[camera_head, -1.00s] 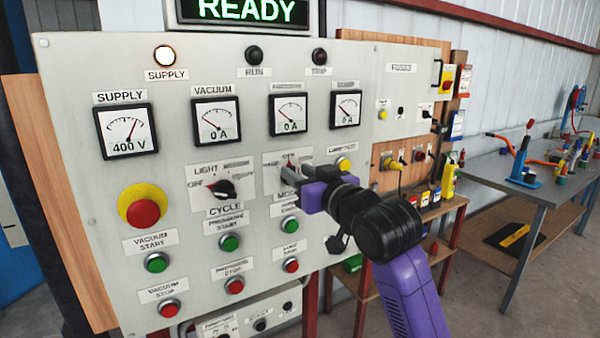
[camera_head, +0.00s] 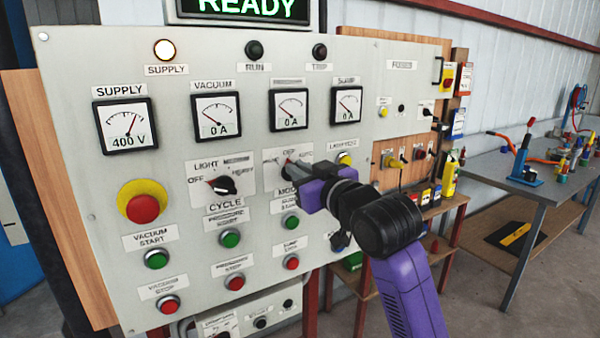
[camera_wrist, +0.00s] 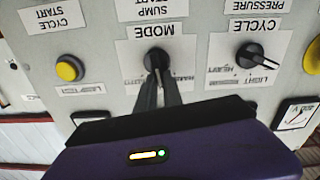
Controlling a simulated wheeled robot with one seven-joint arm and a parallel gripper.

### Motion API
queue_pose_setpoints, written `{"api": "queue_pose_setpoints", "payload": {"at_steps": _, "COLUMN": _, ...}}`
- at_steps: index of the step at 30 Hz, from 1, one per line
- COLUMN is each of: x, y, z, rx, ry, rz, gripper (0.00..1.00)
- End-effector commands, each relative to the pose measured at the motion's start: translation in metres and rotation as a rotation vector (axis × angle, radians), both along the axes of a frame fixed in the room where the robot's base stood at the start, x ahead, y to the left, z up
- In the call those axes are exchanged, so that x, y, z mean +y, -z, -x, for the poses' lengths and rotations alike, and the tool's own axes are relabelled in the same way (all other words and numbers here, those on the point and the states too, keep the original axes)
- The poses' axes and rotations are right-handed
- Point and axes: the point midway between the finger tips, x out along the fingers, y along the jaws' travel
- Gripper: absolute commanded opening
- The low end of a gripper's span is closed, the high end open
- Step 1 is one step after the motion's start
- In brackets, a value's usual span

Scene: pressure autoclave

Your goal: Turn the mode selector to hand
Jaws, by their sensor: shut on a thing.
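The mode selector (camera_wrist: 158,60) is a black rotary knob on a white label plate marked MODE on the grey control panel. The wrist view shows it upside down. My gripper (camera_wrist: 161,84) is shut on the knob, with one finger on each side. In the head view my gripper (camera_head: 291,172) reaches the panel from the right and covers most of the knob. OFF and AUTO can be read above it on the mode plate (camera_head: 272,163); the left position is hard to read. The fingers hide part of the knob, so its exact setting is hard to tell.
The light selector (camera_head: 222,185) is just left of my gripper. The yellow lamp test button (camera_head: 345,159) is close on its right. Green start buttons (camera_head: 291,222) and red stop buttons (camera_head: 292,262) are below. A red emergency stop (camera_head: 142,209) is further left.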

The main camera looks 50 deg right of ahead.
Motion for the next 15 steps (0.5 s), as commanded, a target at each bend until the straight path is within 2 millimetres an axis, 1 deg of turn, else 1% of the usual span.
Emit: {"api": "queue_pose_setpoints", "payload": {"at_steps": 15, "x": 0.009, "y": 0.0061, "z": -0.0026, "rx": 0.124, "ry": -0.001, "rz": 0.43, "gripper": 0.0}}
